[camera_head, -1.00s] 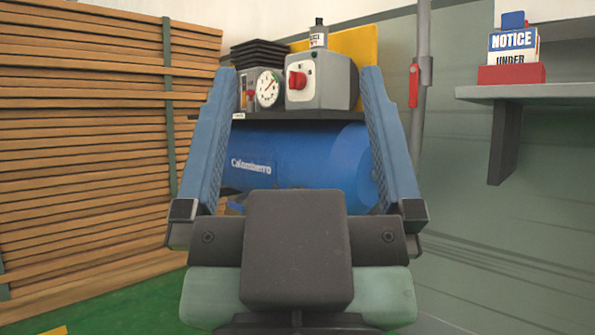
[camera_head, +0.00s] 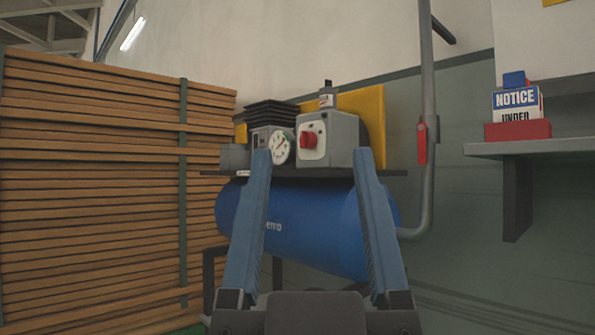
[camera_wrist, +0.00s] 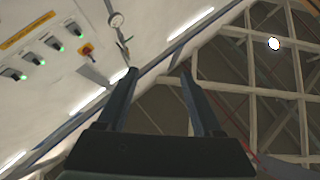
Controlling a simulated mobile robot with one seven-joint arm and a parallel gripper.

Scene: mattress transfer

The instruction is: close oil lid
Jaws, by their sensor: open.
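A blue compressor tank (camera_head: 310,228) stands against the wall, with a grey control box (camera_head: 345,140) on its top shelf. The box has a red knob (camera_head: 308,141) and a small dark-capped bottle-like part (camera_head: 327,97) on top. I cannot tell whether that part carries the oil lid. My gripper (camera_head: 312,155) is open, its two blue fingers pointing up in front of the compressor and covering part of the tank. In the wrist view the open gripper (camera_wrist: 158,74) has nothing between its fingers, and the compressor does not show.
Stacked wooden planks (camera_head: 90,190) fill the left side. A grey pipe with a red valve handle (camera_head: 422,142) runs down the wall right of the compressor. A grey shelf (camera_head: 530,146) with a notice sign (camera_head: 515,103) juts out at right. A round gauge (camera_head: 280,147) sits by the box.

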